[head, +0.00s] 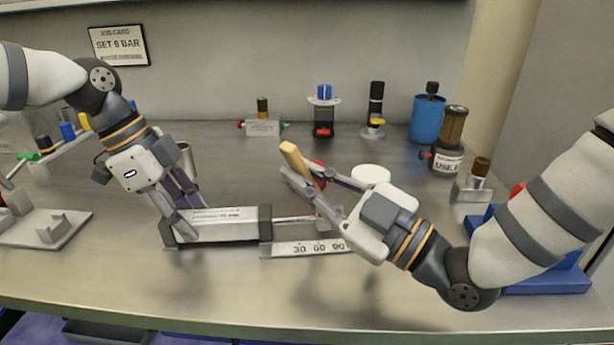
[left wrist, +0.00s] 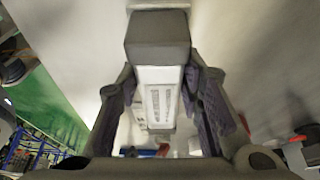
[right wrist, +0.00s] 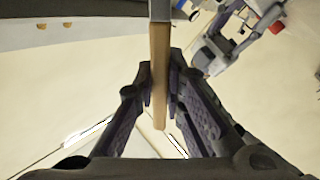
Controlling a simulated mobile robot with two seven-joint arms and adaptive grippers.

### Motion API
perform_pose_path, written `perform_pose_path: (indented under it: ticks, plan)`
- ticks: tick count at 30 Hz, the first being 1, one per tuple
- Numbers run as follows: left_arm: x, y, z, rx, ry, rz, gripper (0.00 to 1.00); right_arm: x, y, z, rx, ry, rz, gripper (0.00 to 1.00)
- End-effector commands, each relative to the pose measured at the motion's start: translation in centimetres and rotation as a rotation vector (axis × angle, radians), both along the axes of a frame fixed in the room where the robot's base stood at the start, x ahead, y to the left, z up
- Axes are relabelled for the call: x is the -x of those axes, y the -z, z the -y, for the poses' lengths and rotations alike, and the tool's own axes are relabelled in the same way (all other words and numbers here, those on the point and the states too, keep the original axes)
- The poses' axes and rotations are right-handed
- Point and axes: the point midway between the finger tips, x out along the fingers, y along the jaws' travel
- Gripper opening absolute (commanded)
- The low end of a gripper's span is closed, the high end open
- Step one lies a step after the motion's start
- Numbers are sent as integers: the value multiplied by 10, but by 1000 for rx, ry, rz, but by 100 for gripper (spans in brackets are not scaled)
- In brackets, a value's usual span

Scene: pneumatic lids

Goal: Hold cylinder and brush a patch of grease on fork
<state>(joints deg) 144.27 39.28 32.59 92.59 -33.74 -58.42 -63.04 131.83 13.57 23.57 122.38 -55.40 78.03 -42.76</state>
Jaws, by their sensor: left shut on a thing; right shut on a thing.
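The silver cylinder (head: 225,224) with dark end caps lies on the bench. My left gripper (head: 182,212) is shut on its left part, one finger on each side. The cylinder's label and a dark end cap show between the fingers in the left wrist view (left wrist: 158,95). The rod (head: 293,219) extends right to the grey fork (head: 326,222), partly hidden by my right gripper. My right gripper (head: 320,190) is shut on the brush's wooden handle (head: 294,157), which is tilted; the handle also shows in the right wrist view (right wrist: 160,75). The bristles and any grease are not visible.
A scale strip (head: 300,249) marked 30, 60, 90 lies in front of the rod. A white round disc (head: 371,174) is behind my right gripper. A blue cup (head: 427,118) and valves stand at the back. A blue stand (head: 545,275) is at right. The front bench is clear.

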Motion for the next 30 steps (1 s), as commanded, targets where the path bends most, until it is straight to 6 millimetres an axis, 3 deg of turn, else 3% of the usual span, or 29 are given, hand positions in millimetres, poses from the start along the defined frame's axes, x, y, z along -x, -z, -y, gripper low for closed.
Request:
perform_pose_path:
  ticks: [16,30]
  plan:
    - [-1,0,0,0,-2,1,9,18,0,3,-1,1,0,0]
    - [-1,0,0,0,-1,2,9,5,2,1,1,1,-1,0]
